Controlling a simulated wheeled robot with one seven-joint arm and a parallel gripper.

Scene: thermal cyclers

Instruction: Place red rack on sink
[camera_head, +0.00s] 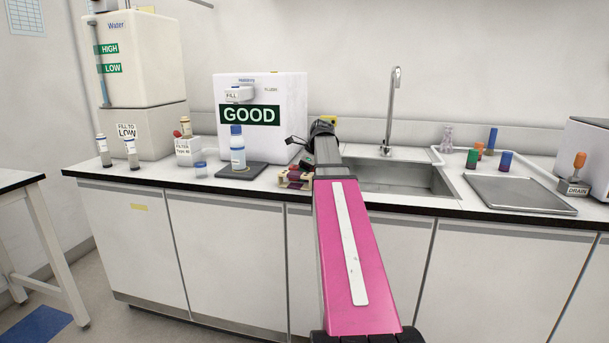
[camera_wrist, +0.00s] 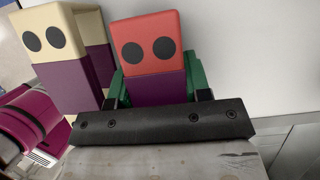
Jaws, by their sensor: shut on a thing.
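In the wrist view, the red rack (camera_wrist: 150,52) has a red top with two dark round holes and a purple lower part. My gripper (camera_wrist: 162,92) is shut on it, and the black gripper body hides its bottom. A beige-and-purple rack (camera_wrist: 62,62) stands close beside it on the left. In the head view, small beige and dark red pieces (camera_head: 295,180) show on the counter left of my arm; I cannot tell them apart clearly. My arm hides the gripper there. The steel sink (camera_head: 400,178) is just to the right, with its left part hidden by my arm.
A tall faucet (camera_head: 391,110) stands behind the sink. A steel tray (camera_head: 518,194) and several coloured pieces are to the right. A white GOOD-labelled machine (camera_head: 262,140) stands at left, with a blue-capped bottle (camera_head: 237,152) before it. The sink basin looks empty.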

